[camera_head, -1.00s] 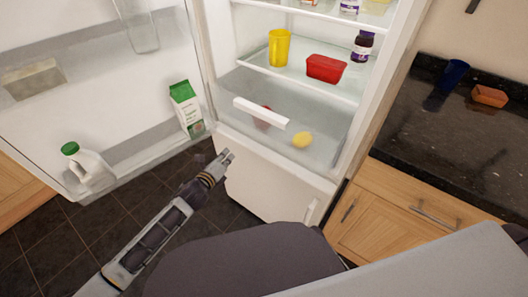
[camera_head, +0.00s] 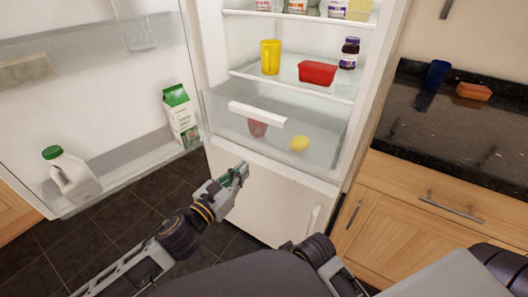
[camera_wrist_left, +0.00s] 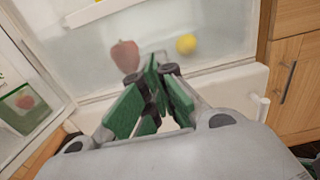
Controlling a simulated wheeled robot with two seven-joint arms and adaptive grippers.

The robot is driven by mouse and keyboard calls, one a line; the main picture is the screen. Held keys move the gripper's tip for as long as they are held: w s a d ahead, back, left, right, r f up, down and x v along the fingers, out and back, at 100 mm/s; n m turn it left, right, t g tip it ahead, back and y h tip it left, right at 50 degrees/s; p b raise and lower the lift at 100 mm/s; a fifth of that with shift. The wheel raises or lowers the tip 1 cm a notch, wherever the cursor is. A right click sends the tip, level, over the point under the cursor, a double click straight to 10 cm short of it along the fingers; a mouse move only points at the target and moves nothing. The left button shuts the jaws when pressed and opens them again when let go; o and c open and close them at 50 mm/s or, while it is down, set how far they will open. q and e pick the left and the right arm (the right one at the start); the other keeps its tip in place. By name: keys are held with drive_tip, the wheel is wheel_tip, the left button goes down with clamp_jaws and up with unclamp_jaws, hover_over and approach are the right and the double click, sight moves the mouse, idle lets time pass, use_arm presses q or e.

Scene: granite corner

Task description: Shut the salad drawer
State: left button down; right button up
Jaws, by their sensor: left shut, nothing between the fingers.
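The clear salad drawer (camera_head: 322,128) is at the bottom of the open fridge, with a white handle strip (camera_head: 257,115) along its front. A red item (camera_head: 258,128) and a yellow lemon-like item (camera_head: 299,143) show through it. I cannot tell exactly how far out it stands. My left gripper (camera_head: 241,170) is shut and empty, in front of and below the drawer. In the left wrist view its green-padded fingers (camera_wrist_left: 153,70) point at the drawer, where the red item (camera_wrist_left: 125,54) and yellow item (camera_wrist_left: 186,44) show. My right gripper is out of view.
The fridge door stands open at left, with a milk jug (camera_head: 70,175) and a green-topped carton (camera_head: 181,116) in its lower rack. A shelf above the drawer holds a yellow cup (camera_head: 270,57), red tub (camera_head: 317,73) and jar (camera_head: 348,54). A dark counter (camera_head: 455,125) is at right.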

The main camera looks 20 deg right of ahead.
use_arm(q)
drive_tip(key=shift+d, duration=0.1)
idle(0.4)
drive_tip(key=b, duration=0.3)
approach(272, 141)
drive_tip(key=shift+x, duration=1.7)
drive_tip(key=shift+w+d, duration=0.4)
drive_tip(key=shift+d, duration=0.1)
drive_tip(key=shift+b+x, duration=0.45)
drive_tip(key=shift+x, duration=0.6)
drive_tip(key=shift+w+d, duration=0.1)
drive_tip(key=shift+d, duration=0.05)
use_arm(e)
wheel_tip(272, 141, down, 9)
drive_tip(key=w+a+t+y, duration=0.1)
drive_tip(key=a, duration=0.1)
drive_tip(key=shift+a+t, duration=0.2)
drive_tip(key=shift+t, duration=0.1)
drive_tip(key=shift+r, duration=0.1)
use_arm(q)
drive_tip(key=shift+d, duration=0.1)
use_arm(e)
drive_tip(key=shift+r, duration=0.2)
